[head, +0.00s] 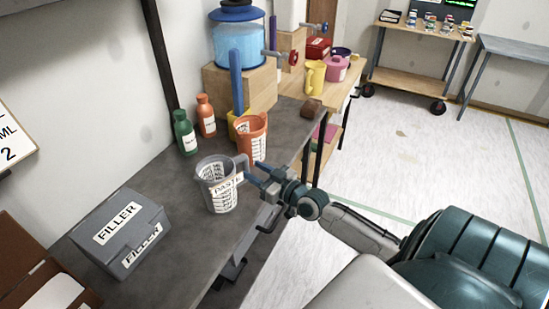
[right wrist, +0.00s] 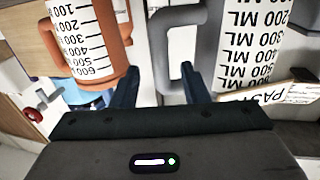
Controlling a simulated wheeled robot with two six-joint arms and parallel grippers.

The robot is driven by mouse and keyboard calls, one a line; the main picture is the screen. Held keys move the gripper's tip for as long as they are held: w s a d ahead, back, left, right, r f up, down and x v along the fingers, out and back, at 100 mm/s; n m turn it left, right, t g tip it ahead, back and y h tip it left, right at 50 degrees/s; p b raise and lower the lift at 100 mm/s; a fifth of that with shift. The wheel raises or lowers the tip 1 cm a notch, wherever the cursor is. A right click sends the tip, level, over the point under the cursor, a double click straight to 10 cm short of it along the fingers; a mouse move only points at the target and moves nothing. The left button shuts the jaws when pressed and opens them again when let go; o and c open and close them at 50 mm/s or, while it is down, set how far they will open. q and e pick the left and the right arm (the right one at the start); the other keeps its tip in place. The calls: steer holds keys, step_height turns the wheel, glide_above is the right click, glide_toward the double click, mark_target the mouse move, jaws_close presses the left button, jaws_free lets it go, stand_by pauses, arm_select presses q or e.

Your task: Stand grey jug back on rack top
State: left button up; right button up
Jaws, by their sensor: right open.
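The grey jug (head: 214,196), with a measuring scale and a PASTE label, looks upright on the dark grey top (head: 178,173) in the head view. Its handle is on the side facing my right gripper (head: 254,174). In the right wrist view the jug (right wrist: 250,45) is at the right, and its grey handle (right wrist: 160,50) shows between the two fingers of my right gripper (right wrist: 160,78). The fingers are open, and I cannot tell whether they touch the handle. My left gripper is out of view.
An orange jug (head: 251,142) stands close behind the grey jug. A green bottle (head: 185,135) and an orange bottle (head: 206,118) stand near the wall. A grey FILLER box (head: 120,235) sits at the front left. A blue tank (head: 238,45) on a wooden block is behind.

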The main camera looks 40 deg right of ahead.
steer(key=s+d+p, duration=0.1)
steer(key=s+p, duration=0.1)
steer(key=s, duration=0.5)
steer(key=shift+s+d+p, duration=0.25)
steer(key=shift+s+p, duration=0.05)
steer(key=shift+s, duration=0.1)
stand_by(1.1)
